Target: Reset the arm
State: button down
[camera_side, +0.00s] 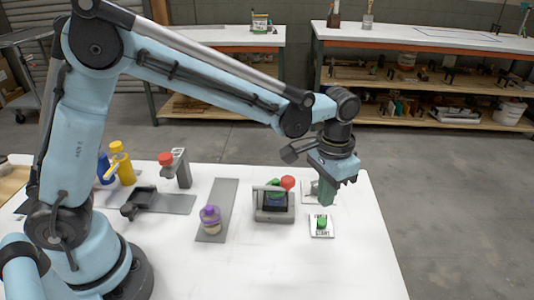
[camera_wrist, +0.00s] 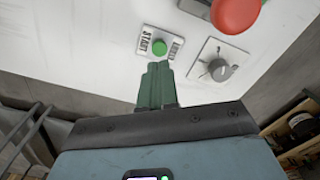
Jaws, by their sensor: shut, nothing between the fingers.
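My gripper (camera_side: 326,191) is on the right side of the white table, above the start panel (camera_side: 321,229) with its green button (camera_side: 322,222). The fingers are green and together, with nothing between them. In the wrist view my gripper (camera_wrist: 158,66) points at the green button (camera_wrist: 159,47), which sits on the panel marked START. The fingertips look close to the button there; I cannot tell whether they touch. My arm reaches out from the left of the side view.
A red button (camera_side: 287,182) and a grey device with a dark screen (camera_side: 272,206) stand left of my gripper. A dial panel (camera_wrist: 215,65) is beside the start panel. A purple-capped jar (camera_side: 210,219) and yellow bottle (camera_side: 122,165) stand further left. The table's front right is clear.

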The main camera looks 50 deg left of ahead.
jog(key=s+a+r+n+t, duration=0.1)
jog(key=s+a+r+t, duration=0.2)
jog(key=s+a, duration=0.3)
jog(key=s+a+r+n+t, duration=0.2)
jog(key=s+a, duration=0.4)
jog(key=a, duration=0.3)
jog(key=shift+s+r+t, duration=0.2)
jog(key=shift+r+t, duration=0.65)
jog(key=shift+t, duration=0.25)
dwell(2.4)
